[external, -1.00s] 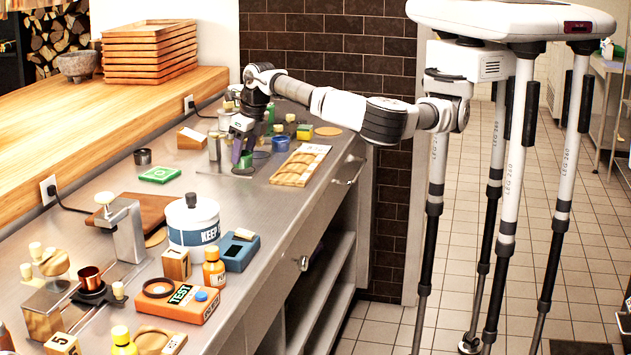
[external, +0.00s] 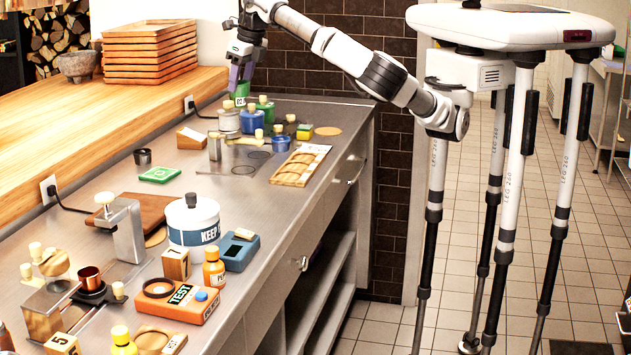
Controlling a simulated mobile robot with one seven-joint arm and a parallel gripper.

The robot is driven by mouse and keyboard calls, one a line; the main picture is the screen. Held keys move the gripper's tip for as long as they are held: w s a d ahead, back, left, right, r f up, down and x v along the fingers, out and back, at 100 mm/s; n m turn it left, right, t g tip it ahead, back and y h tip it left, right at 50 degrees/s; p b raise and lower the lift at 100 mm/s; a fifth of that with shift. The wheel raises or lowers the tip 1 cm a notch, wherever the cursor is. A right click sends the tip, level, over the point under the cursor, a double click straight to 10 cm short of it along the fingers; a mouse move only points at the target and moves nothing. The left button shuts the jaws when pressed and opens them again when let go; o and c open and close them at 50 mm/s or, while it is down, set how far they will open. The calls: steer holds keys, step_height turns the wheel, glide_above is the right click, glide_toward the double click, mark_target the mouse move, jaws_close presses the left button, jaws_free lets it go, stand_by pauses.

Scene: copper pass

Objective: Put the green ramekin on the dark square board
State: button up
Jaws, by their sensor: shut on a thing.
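My gripper (external: 241,78) is raised above the far end of the steel counter, shut on a small green vessel, which I take as the green ramekin (external: 241,89). The ramekin is in the air above the jars, apart from the counter, and partly covered by the fingers. A dark reddish-brown board (external: 153,206) lies flat on the counter at the left, far from my gripper. It is the only dark board I make out. A metal press stand and a white canister hide parts of it.
Several lidded jars, including a blue one (external: 252,121), crowd the counter below my gripper. A green square pad (external: 160,174) lies near the board. The white canister (external: 193,225) and the press stand (external: 123,230) stand close to the board. A wooden rack (external: 300,166) lies at the counter's front edge.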

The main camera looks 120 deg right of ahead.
steer(key=w+a+r+n+p, duration=0.2)
steer(key=w+a+p, duration=0.15)
steer(key=w, duration=0.65)
steer(key=n+t+y+p, duration=0.1)
steer(key=n+y+p, duration=0.1)
steer(key=n+p, duration=0.6)
glide_above(160, 206)
steer(key=s, duration=0.1)
steer(key=shift+m, duration=0.5)
step_height(160, 206, down, 15)
steer(key=shift+s+r+p, duration=0.1)
steer(key=shift+p, duration=0.2)
steer(key=shift+f+p, duration=0.55)
steer(key=shift+f, duration=1.45)
steer(key=shift+f, duration=0.15)
steer(key=o, duration=0.9)
steer(key=shift+o, duration=0.5)
